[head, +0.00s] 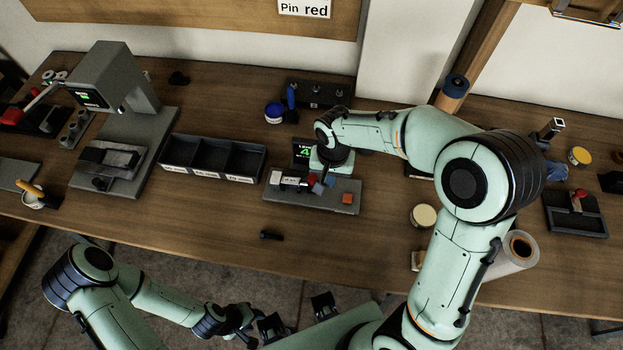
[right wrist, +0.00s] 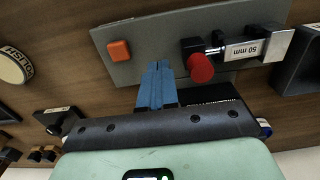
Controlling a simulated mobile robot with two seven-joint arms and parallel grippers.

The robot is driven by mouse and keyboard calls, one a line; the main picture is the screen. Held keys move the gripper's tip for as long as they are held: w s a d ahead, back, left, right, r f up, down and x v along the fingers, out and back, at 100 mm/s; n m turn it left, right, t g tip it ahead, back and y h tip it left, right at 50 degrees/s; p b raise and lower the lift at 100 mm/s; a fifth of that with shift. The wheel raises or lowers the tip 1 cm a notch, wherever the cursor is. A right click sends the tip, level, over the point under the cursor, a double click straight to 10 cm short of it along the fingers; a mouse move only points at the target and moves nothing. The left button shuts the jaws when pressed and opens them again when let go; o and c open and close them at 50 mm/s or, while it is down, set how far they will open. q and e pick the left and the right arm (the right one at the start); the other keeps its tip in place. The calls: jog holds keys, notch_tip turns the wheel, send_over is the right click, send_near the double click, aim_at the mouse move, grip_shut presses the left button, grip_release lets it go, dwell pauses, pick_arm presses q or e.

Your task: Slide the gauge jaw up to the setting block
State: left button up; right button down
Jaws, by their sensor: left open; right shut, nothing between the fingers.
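The gauge is a grey plate (head: 318,201), also in the right wrist view (right wrist: 130,68). The setting block (right wrist: 243,50), labelled 50 mm, lies against a light end stop (right wrist: 277,44). The dark gauge jaw (right wrist: 192,46) with its red knob (right wrist: 201,69) is on the block's other side. My left gripper (head: 297,316) is open and empty, off the bench's front edge.
An orange button (right wrist: 120,50) is on the plate. A lit display (head: 302,151) stands behind the gauge, partly hidden by my right arm. A three-part dark bin (head: 212,158) is to the left. A small dark item (head: 271,236) lies in front on otherwise clear bench.

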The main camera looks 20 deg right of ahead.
pick_arm(q)
jog(key=shift+r, duration=0.1)
pick_arm(e)
jog(key=shift+w+a, duration=0.2)
jog(key=shift+a, duration=0.1)
pick_arm(q)
jog(key=shift+w+r, duration=0.1)
pick_arm(e)
jog(key=shift+w+a, duration=0.4)
jog(key=shift+a, duration=0.25)
jog(key=shift+a, duration=0.1)
dwell(0.7)
jog(key=shift+s+d, duration=0.35)
jog(key=shift+d, duration=0.2)
pick_arm(q)
jog(key=w+r+p, duration=0.3)
jog(key=r+p, duration=0.1)
jog(key=r, duration=0.1)
jog(key=shift+w+r, duration=0.15)
jog(key=shift+w, duration=0.2)
pick_arm(e)
notch_tip(320, 180, up, 8)
